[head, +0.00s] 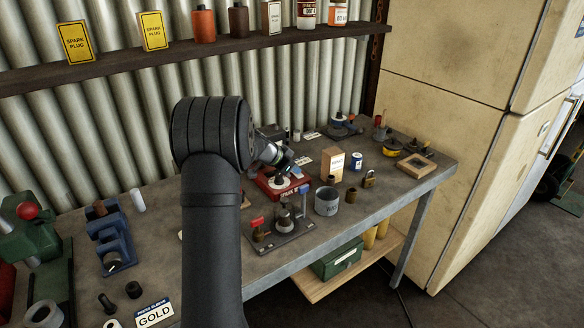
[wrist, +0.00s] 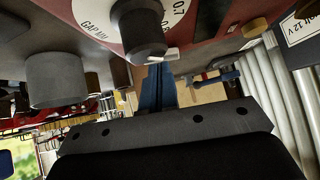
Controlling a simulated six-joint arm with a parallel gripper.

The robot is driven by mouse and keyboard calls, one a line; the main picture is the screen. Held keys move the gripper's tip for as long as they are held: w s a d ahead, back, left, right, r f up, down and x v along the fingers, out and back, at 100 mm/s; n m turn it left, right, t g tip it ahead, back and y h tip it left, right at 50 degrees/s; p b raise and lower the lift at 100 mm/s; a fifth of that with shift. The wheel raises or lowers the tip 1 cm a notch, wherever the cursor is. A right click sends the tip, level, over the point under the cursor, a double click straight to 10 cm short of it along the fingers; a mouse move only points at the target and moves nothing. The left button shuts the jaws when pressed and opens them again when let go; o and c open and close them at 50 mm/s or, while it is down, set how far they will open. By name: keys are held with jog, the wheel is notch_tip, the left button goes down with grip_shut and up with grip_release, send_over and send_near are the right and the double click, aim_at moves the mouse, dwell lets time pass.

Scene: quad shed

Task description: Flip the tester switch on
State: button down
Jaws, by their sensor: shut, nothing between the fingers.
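The red tester (head: 292,193) stands in the middle of the bench with "SPARK" lettering on its front and a pale dial on top. In the wrist view, the red tester face (wrist: 205,45) fills the top, with a white gap dial (wrist: 90,14) and a dark round knob (wrist: 143,30). A small pale lever-like piece shows beside the knob; I cannot tell whether it is the switch or how it is set. My gripper (wrist: 157,72) is shut and empty, its blue fingers close below the knob; contact cannot be told. In the head view, my gripper (head: 297,169) is over the tester, partly hidden by my arm.
A small stand with a red tag (head: 284,232) is in front. A blue holder (head: 110,240) is left. A shelf (head: 200,50) runs behind, above the bench.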

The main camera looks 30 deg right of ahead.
jog(key=shift+r, duration=0.55)
jog(key=r, duration=0.3)
jog(key=shift+s+r, duration=0.15)
jog(key=shift+s, duration=0.15)
jog(key=v, duration=0.9)
jog(key=shift+s+a, duration=0.3)
jog(key=shift+a, duration=0.05)
jog(key=shift+r, duration=0.1)
jog(key=shift+w+r+t, duration=0.15)
jog(key=shift+w+t, duration=0.15)
jog(key=shift+w, duration=0.4)
